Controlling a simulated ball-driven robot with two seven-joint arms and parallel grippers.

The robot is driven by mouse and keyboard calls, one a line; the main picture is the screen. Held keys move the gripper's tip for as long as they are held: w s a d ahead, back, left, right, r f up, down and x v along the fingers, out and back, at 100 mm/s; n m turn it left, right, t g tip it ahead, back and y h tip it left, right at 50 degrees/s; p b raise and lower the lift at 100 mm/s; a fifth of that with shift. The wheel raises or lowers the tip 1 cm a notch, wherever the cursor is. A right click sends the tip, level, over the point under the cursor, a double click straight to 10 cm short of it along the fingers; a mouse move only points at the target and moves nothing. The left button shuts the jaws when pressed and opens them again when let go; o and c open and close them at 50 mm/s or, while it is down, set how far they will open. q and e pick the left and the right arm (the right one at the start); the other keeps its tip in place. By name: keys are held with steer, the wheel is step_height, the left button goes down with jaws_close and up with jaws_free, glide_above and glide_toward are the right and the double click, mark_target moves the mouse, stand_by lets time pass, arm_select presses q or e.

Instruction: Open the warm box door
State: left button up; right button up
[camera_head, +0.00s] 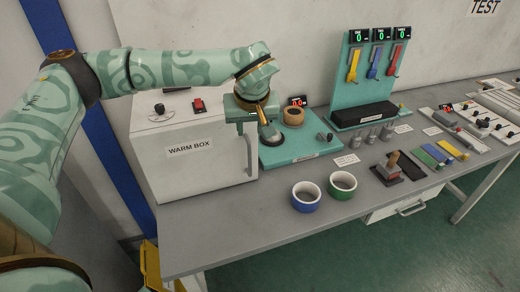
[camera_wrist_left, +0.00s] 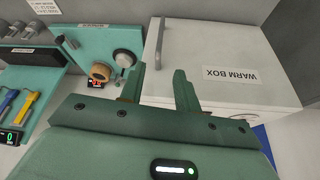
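The white warm box (camera_head: 185,165) stands at the left end of the workbench. Its front door, labelled WARM BOX, looks closed, with a vertical bar handle (camera_head: 249,156) near its right edge. In the left wrist view the box (camera_wrist_left: 235,80) is at the upper right, upside down, and the handle (camera_wrist_left: 159,43) lies beyond the gap between the fingers. My left gripper (camera_head: 256,122) is above and in front of the box's right side, close to the handle but apparently not touching it. In the wrist view its fingers (camera_wrist_left: 160,88) are apart and empty. My right gripper is out of view.
A tool stand (camera_head: 365,95) is farther right. The bench front before the box is clear.

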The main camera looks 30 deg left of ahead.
mark_target(249, 153)
arm_select(q)
steer(key=b+x, duration=0.3)
steer(key=x, duration=1.2)
steer(key=shift+f, duration=0.3)
steer(key=shift+c, duration=0.2)
jaws_close()
